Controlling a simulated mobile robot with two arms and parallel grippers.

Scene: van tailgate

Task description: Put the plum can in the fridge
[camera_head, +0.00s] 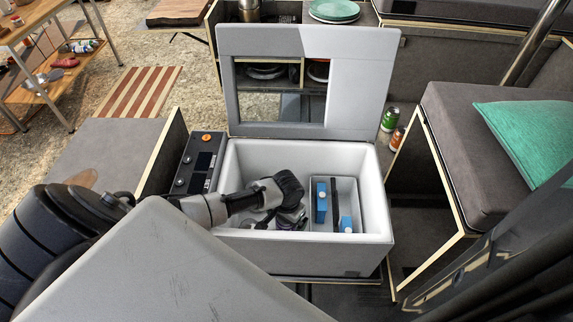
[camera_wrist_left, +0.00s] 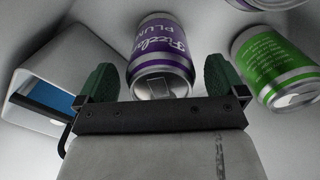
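The plum can (camera_wrist_left: 165,45), purple and silver with "PLUM" lettering, is between the two green fingers of my left gripper (camera_wrist_left: 160,80) in the left wrist view. A narrow gap shows on each side of it, so the gripper looks open around it. In the head view the left gripper (camera_head: 287,217) reaches down inside the open fridge (camera_head: 364,240), left of its inner basket, and the plum can cannot be made out there. The fridge lid (camera_head: 357,85) is raised. My right gripper is not in view.
The basket (camera_head: 345,186) holds blue cartons (camera_head: 321,203). A green can (camera_wrist_left: 275,65) is right of the plum can, with part of another purple can (camera_wrist_left: 276,3) above. Outside the fridge, a green can (camera_head: 390,119) and an orange can (camera_head: 397,138) stand at its right.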

